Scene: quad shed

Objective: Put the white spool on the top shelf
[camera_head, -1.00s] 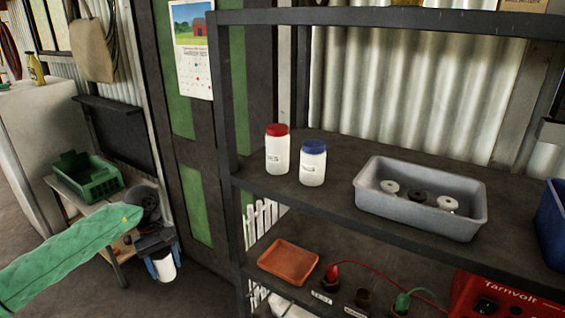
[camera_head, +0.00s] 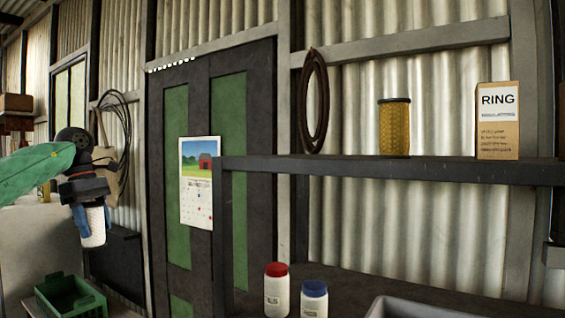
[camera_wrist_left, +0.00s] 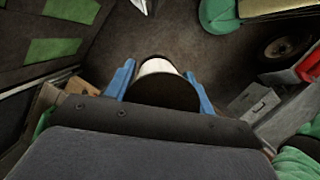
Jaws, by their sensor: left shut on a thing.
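My left gripper (camera_head: 88,212) is at the left of the head view, pointing down, its blue fingers shut on the white spool (camera_head: 94,228). The spool hangs upright below the gripper, clear of any surface. In the left wrist view the spool (camera_wrist_left: 158,68) sits between the two blue fingers of the gripper (camera_wrist_left: 160,85), over the floor. The top shelf (camera_head: 330,167) is a dark board to the right, well apart from the spool and at about the gripper's picture height. My right gripper is not in view.
On the top shelf stand a yellow filter (camera_head: 394,128) and a RING box (camera_head: 497,122); its left part is bare. Below stand a red-lidded jar (camera_head: 277,294), a blue-lidded jar (camera_head: 314,301) and a grey tray (camera_head: 400,308). A green crate (camera_head: 70,298) is at lower left.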

